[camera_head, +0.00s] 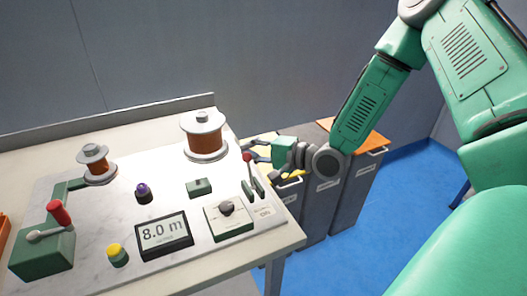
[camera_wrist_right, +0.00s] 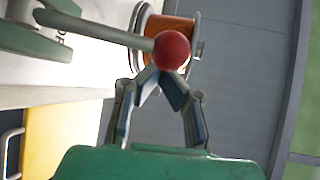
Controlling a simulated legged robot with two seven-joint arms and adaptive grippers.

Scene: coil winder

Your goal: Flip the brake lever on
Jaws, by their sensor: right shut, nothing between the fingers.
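The brake lever (camera_head: 250,172) is a thin grey rod with a red ball knob, standing near upright in a green bracket at the panel's right edge, beside a label that reads "ON". My right gripper (camera_head: 254,151) is at the knob's height, just beyond its right side, with its fingers pointing left. In the right wrist view the red knob (camera_wrist_right: 172,50) is directly ahead of my fingertips (camera_wrist_right: 161,80), which are shut with nothing between them. I cannot tell whether they touch the knob. My left gripper is not in view.
The white panel (camera_head: 90,262) also carries a display reading 8.0 m (camera_head: 163,234), a dial box (camera_head: 229,216), a yellow button (camera_head: 117,255), a red-handled crank (camera_head: 58,215) and two copper spools (camera_head: 204,140). Grey bins (camera_head: 318,190) stand right of the table.

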